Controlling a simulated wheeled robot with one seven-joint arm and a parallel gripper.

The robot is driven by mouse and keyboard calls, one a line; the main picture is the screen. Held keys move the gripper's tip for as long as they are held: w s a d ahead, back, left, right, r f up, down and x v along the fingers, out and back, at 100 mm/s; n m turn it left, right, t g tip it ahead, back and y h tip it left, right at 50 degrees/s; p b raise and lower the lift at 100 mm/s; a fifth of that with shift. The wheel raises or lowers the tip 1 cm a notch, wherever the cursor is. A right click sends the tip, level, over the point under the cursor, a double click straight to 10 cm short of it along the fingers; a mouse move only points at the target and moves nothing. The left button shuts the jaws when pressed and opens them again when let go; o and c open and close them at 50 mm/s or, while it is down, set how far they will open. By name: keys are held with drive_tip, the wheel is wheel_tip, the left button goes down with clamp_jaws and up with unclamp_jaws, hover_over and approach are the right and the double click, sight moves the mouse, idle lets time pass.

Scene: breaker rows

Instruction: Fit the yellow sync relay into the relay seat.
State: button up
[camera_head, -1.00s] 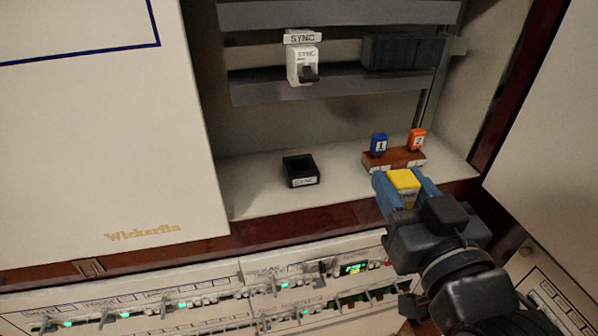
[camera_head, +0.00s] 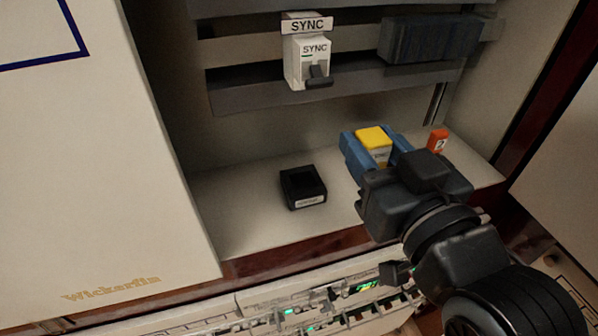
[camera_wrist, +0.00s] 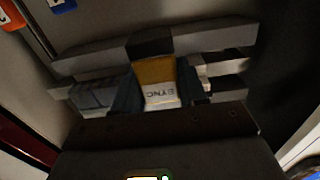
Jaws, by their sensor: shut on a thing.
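The yellow sync relay (camera_head: 375,143) is held between the blue fingers of my gripper (camera_head: 374,150), yellow top up, with a white label lower down. It also shows in the wrist view (camera_wrist: 157,82), with the label reading SYNC upside down. The relay seat (camera_head: 303,187) is a black open-topped block with a SYNC label on its front, standing on the cabinet shelf. It looks empty. My gripper is to the right of the seat and apart from it.
A white SYNC breaker (camera_head: 308,62) sits on the rail above the shelf, beside a dark block (camera_head: 432,38). An orange relay numbered 2 (camera_head: 437,141) stands behind my gripper; its wooden holder is hidden. The shelf (camera_head: 240,205) left of the seat is clear.

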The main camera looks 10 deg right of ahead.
hover_over(303, 170)
drive_tip(key=s, duration=0.3)
wheel_tip(303, 170, down, 6)
drive_tip(key=shift+w+a+f+p, duration=0.1)
drive_tip(key=shift+a+f+p, duration=0.05)
drive_tip(key=shift+f+p, duration=0.15)
drive_tip(key=shift+f, duration=1.95)
drive_tip(key=shift+f, duration=0.1)
drive_tip(key=shift+f, duration=0.1)
drive_tip(key=o, duration=1.1)
drive_tip(key=shift+r, duration=0.2)
drive_tip(key=s, duration=0.4)
drive_tip(key=s+d+b, duration=0.1)
drive_tip(key=s, duration=0.3)
drive_tip(key=s+d, duration=0.1)
drive_tip(key=s, duration=0.2)
drive_tip(key=shift+s+d, duration=0.2)
drive_tip(key=shift+s, duration=0.2)
